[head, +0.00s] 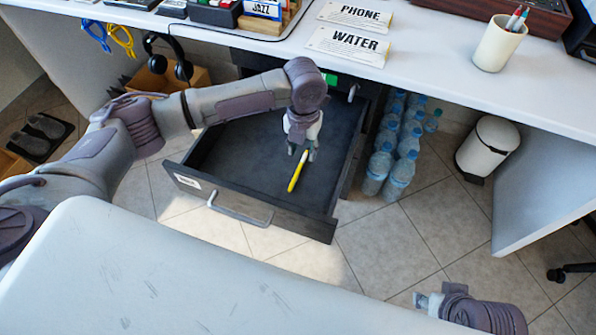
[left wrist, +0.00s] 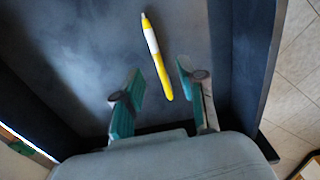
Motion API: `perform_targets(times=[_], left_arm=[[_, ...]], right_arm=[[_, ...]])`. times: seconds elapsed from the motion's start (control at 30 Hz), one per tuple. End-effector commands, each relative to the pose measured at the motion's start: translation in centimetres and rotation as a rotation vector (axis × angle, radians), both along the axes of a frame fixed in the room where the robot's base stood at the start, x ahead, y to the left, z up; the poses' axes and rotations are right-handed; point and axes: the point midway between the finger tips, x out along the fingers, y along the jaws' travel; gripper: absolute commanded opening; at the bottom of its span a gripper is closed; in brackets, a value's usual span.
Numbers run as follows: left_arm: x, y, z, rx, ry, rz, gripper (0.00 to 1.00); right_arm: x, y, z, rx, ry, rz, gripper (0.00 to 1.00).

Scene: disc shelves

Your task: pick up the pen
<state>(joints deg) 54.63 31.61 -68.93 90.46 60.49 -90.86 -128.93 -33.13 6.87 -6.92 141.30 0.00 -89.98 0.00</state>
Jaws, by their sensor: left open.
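A yellow and white pen (head: 297,172) lies on the dark floor of an open drawer (head: 232,150) under the counter. In the left wrist view the pen (left wrist: 156,55) lies lengthwise, its lower end between the lines of my two fingers. My left gripper (head: 302,155) reaches down into the drawer over the pen's far end. In the left wrist view my left gripper (left wrist: 155,98) is open with nothing held between its fingers. My right gripper (head: 428,302) is at the lower right, well away from the drawer; its fingers are too small to judge.
Water bottles (head: 398,150) stand right of the drawer. A white bin (head: 487,148) is further right. A cup with pens (head: 498,45) stands on the counter (head: 430,60).

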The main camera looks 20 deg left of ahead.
Motion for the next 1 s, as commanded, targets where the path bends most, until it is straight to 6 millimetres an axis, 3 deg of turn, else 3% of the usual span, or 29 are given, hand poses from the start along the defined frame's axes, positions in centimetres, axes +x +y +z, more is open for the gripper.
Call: perform_targets(times=[0.17, 0.43, 0.67, 0.73, 0.93, 1.0], left_arm=[[0.0, 0.2, -1.3, 0.001, 0.001, 0.0, 0.4], [0.0, 0.5, -5.1, 0.0, 0.0, 0.0, 0.4], [0.0, 0.5, -5.3, 0.001, -0.001, -0.001, 0.4], [0.0, 0.5, -5.3, 0.001, -0.001, -0.001, 0.34], [0.0, 0.5, -5.3, 0.0, -0.001, -0.001, 0.0], [0.0, 0.5, -5.3, 0.001, -0.001, -0.001, 0.0]], right_arm=[[-0.1, 0.0, -0.2, -0.001, -0.001, 0.0, 0.4], [-0.1, 0.0, -1.5, -0.001, -0.001, 0.0, 0.4], [-0.1, 0.0, -1.5, -0.001, -0.001, 0.0, 0.4], [-0.1, 0.0, -1.5, -0.001, -0.001, 0.0, 0.4], [-0.1, 0.0, -1.5, 0.0, -0.001, 0.0, 0.4], [-0.1, 0.0, -1.5, 0.0, -0.001, 0.0, 0.4]])
